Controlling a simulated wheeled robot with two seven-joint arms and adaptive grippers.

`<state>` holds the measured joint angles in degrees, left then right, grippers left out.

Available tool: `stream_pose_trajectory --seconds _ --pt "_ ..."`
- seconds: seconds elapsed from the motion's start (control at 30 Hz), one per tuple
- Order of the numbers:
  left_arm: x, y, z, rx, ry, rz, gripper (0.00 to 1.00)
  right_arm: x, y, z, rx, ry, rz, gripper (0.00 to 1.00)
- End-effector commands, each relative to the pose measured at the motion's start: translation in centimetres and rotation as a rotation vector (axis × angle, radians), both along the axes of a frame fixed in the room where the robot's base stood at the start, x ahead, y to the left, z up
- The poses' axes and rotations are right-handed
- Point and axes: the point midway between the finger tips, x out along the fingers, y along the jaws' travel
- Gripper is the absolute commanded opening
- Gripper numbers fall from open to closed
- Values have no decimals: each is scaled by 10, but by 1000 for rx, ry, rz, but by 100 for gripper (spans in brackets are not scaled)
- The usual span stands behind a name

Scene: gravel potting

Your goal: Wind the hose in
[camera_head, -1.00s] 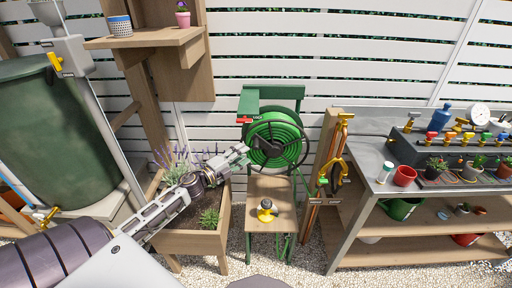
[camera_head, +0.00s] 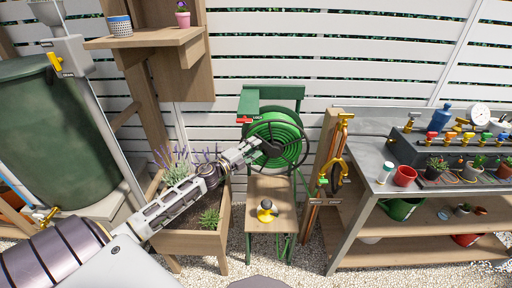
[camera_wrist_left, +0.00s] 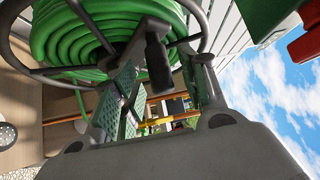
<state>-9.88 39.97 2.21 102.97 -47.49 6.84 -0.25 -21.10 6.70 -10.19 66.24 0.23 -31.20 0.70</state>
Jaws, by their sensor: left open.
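The hose reel holds a coiled green hose (camera_head: 288,137) inside a dark round rim, on a green stand (camera_head: 272,93) by the fence. My left gripper (camera_head: 259,147) is at the reel's left front side, open. In the left wrist view, the reel's dark crank handle (camera_wrist_left: 157,64) stands between my spread fingers (camera_wrist_left: 163,85), and I see no closed grip on it. The coiled hose (camera_wrist_left: 85,35) shows behind it there. In the head view the gripper covers part of the reel and the handle. My right gripper is not in view.
A red lever (camera_head: 243,120) sits on the stand left of the reel. A yellow and black fitting (camera_head: 266,211) rests on the wooden platform (camera_head: 272,188) below. A planter (camera_head: 190,243) is under my left arm. A grey workbench (camera_head: 366,150) stands right.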

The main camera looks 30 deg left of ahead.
Motion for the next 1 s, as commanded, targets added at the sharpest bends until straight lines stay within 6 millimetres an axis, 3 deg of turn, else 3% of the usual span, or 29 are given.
stream_pose_trajectory --seconds 0.3,0.7,1.0 --pt "14 -3 1 1 -1 0 43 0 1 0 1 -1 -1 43" --pt "15 -4 1 1 0 0 43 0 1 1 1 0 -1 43" --pt "15 -4 1 1 0 0 6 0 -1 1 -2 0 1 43"
